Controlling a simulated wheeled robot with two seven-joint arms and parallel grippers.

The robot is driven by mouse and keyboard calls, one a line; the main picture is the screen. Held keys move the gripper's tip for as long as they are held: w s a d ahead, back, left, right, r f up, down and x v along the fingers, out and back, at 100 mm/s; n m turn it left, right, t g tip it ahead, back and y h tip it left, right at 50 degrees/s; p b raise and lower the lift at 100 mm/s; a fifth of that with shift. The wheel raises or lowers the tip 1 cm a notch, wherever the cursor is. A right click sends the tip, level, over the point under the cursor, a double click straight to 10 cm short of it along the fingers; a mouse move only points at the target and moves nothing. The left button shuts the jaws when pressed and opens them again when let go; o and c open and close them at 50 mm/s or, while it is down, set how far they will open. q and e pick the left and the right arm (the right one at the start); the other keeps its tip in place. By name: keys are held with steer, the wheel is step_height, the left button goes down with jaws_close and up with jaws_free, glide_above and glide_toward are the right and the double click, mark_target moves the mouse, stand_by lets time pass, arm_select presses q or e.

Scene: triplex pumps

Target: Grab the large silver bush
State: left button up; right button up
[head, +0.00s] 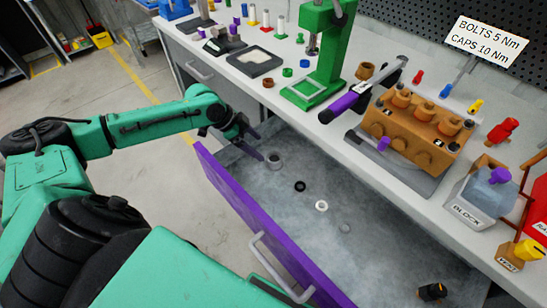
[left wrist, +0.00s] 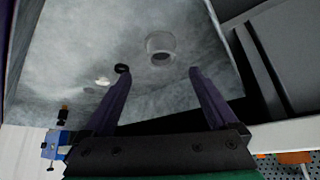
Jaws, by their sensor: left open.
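The large silver bush (head: 274,160) is a grey ring at the far end of the open drawer, on its grey floor. In the left wrist view the bush (left wrist: 160,46) lies beyond the fingertips, roughly centred between them. My left gripper (head: 257,143) is open and empty, just left of the bush in the head view. In the left wrist view both dark purple fingers of the gripper (left wrist: 160,72) are spread apart, and neither appears to touch the bush. My right gripper is not in view.
The drawer (head: 262,235) has a purple front. In it lie a black ring (head: 300,186), a white ring (head: 321,206), a small grey ring (head: 344,229) and a black-and-orange part (head: 432,292). The workbench (head: 345,160) above carries a green press (head: 325,65) and an orange pump block (head: 415,135).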

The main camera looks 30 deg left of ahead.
mark_target(276, 159)
arm_select(q)
steer(key=x, duration=0.4)
steer(key=shift+w+d, duration=0.1)
steer(key=x, duration=0.5)
steer(key=shift+d+f, duration=0.1)
steer(key=shift+f, duration=0.05)
steer(key=shift+w+d+f, duration=0.1)
steer(key=shift+w+f, duration=0.15)
steer(key=shift+f, duration=0.05)
steer(key=c, duration=0.5)
steer(key=shift+s, duration=0.1)
jaws_close()
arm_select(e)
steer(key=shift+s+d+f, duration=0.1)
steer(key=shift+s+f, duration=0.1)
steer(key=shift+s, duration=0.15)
